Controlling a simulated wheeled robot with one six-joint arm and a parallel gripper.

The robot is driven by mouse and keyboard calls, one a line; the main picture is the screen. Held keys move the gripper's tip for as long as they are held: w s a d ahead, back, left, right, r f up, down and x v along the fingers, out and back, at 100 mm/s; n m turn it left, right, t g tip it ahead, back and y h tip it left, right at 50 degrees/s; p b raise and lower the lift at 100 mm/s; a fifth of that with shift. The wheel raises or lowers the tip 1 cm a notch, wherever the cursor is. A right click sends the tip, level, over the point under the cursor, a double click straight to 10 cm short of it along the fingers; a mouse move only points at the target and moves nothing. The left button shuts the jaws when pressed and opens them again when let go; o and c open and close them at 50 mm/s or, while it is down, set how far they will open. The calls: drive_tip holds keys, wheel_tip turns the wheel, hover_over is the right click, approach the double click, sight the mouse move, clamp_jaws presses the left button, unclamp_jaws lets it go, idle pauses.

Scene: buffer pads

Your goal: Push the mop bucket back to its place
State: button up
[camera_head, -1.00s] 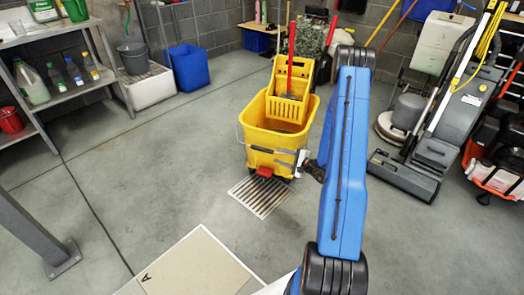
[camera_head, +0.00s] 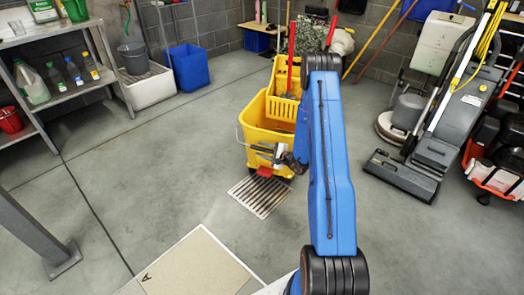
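The yellow mop bucket (camera_head: 257,135) stands upright on the grey floor in the middle of the head view, just behind a floor drain grate. A yellow wringer with a red handle rises from its back. A wire handle hangs at its left and a red piece shows low on its front. My gripper (camera_head: 279,155) is at the front right of the bucket, by a grey bar across the front. My blue arm hides the bucket's right side. The fingertips are too small to tell open from shut, or whether they touch the bucket.
A metal drain grate (camera_head: 262,196) lies in front of the bucket. A tan floor panel marked A (camera_head: 195,268) is nearer me. A floor scrubber (camera_head: 425,160) stands at right, a shelf (camera_head: 72,88) and blue bin (camera_head: 190,68) at left. The left middle floor is clear.

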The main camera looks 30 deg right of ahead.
clamp_jaws()
drive_tip(key=shift+d, duration=0.1)
